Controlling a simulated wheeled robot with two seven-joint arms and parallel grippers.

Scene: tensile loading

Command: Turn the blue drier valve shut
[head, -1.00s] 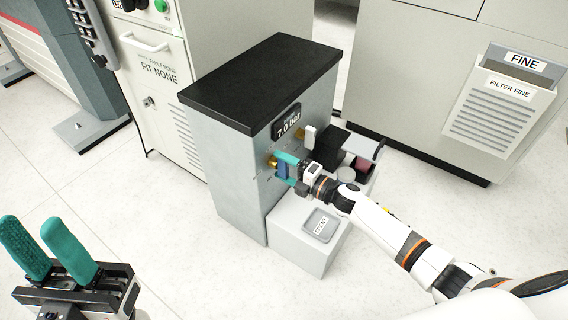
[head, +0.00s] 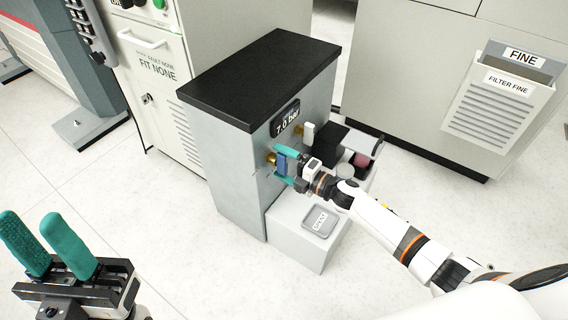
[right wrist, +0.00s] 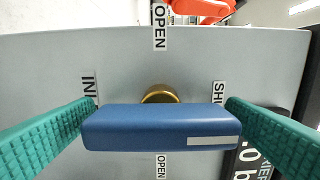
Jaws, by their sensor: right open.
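The blue drier valve handle (right wrist: 160,127) is a bar in front of a brass stem (right wrist: 160,94) on the grey cabinet's side. In the right wrist view it lies across the picture, with OPEN labels above and below it and a partly hidden SHUT label (right wrist: 218,92) to the right. My right gripper (head: 284,165) is open, its teal fingers at the two ends of the handle (head: 281,164). I cannot tell whether they touch it. My left gripper (head: 48,246) is open and empty at the lower left, far from the valve.
The grey cabinet (head: 225,170) has a black top and a 7.0 bar display (head: 285,119). A second brass fitting with a pale handle (head: 307,132) is close behind my right gripper. A low box with a grey tray (head: 319,222) stands below. Floor at left is clear.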

